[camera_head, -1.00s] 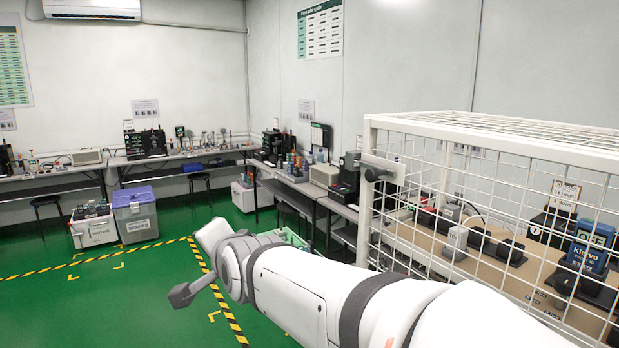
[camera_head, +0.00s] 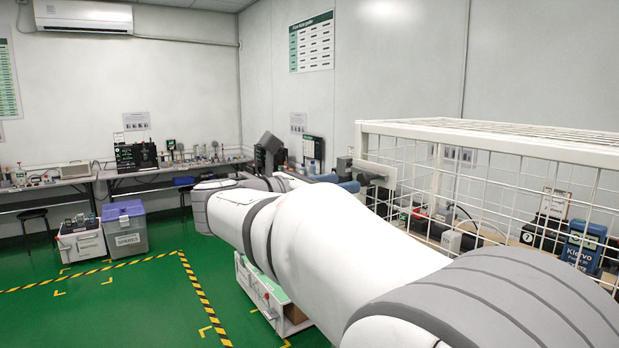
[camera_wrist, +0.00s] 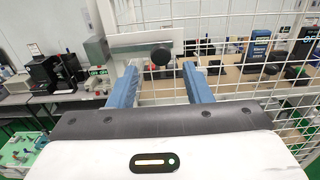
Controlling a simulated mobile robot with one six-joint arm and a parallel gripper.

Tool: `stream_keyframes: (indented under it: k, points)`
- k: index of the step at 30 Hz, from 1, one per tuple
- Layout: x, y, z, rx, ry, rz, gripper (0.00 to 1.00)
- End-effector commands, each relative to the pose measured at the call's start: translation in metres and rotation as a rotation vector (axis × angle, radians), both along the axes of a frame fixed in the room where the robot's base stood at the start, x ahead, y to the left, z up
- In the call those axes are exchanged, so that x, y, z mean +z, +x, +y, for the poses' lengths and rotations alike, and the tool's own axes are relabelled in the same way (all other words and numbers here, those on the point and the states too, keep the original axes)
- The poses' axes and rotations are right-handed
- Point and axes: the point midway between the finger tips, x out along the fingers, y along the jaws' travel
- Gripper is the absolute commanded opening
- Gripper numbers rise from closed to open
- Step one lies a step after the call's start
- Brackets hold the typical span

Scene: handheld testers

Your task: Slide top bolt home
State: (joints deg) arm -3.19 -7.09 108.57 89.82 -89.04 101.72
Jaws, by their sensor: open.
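The top bolt shows in the wrist view as a round black knob (camera_wrist: 161,57) in front of a pale plate (camera_wrist: 130,43) on the white mesh cage. My gripper (camera_wrist: 160,69) is open, with one blue finger on each side of the knob and a gap on both sides. I cannot tell how deep the knob sits between the fingers. In the head view, the bolt's plate (camera_head: 377,171) is at the cage's near upper corner. My gripper (camera_head: 345,182) is beside it there, partly hidden by my arm, and the knob is not clear.
The white mesh cage (camera_head: 470,133) stands at right around a bench with testers, including a blue one (camera_head: 584,245). Benches with instruments line the walls. A green-topped cart (camera_head: 262,290) stands below my arm.

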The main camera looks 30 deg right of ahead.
Motion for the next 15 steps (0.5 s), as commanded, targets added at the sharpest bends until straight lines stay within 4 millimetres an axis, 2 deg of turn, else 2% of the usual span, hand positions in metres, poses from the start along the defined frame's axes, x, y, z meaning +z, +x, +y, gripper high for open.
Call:
stream_keyframes:
  k: [9, 15]
  points:
    - [0.003, 0.003, -0.049, -0.001, -0.001, 0.004, 0.45]
    - [0.001, 0.005, -0.064, 0.002, 0.000, 0.004, 0.45]
